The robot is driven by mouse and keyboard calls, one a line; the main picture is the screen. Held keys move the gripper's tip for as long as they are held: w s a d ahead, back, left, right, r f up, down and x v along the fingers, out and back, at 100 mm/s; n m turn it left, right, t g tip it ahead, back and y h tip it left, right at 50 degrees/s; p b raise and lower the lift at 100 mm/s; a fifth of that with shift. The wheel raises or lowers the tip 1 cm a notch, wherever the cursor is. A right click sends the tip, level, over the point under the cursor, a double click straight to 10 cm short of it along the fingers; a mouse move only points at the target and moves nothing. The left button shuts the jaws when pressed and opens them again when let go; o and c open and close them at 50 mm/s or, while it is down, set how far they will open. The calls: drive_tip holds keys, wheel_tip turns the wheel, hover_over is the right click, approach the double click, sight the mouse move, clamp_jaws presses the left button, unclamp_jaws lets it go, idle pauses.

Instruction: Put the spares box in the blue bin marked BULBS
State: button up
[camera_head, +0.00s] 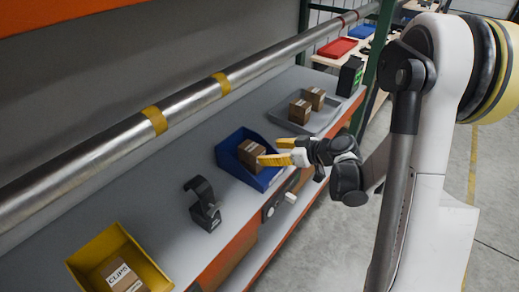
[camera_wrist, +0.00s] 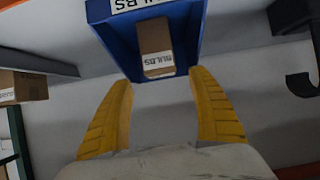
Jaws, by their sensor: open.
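The blue bin (camera_head: 227,161) stands on the grey shelf with a brown carton (camera_head: 252,154) inside. In the wrist view the bin (camera_wrist: 190,20) shows an upside-down BULBS label, and the carton in it (camera_wrist: 155,40) also bears a label that seems to read BULBS. Two brown cartons (camera_head: 299,111) (camera_head: 316,97) sit in a grey tray at the back right; I cannot read their labels there. One carton (camera_wrist: 22,86) at the wrist view's left edge has a partly legible label, possibly SPARES. My gripper (camera_head: 277,152) is open and empty at the blue bin's right side; its yellow fingers (camera_wrist: 160,80) point towards the bin.
The grey tray (camera_head: 275,116) lies behind the blue bin. A yellow bin (camera_head: 85,262) with a carton labelled CLIPS is at the front left. A black stand (camera_head: 205,207) stands between the bins. A metal pipe (camera_head: 190,95) with yellow bands runs above the shelf.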

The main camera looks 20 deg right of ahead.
drive_tip(key=s+a+r+m+g+h, duration=0.1)
drive_tip(key=s+r, duration=0.4)
drive_tip(key=s, duration=0.7)
drive_tip(key=s+a+r+m+g+h, duration=0.1)
drive_tip(key=s+a+r+m+h, duration=0.2)
drive_tip(key=s, duration=0.9)
wheel_tip(320, 180, up, 3)
drive_tip(key=m+h, duration=0.3)
drive_tip(key=shift+r+g, duration=0.15)
drive_tip(key=shift+g, duration=0.15)
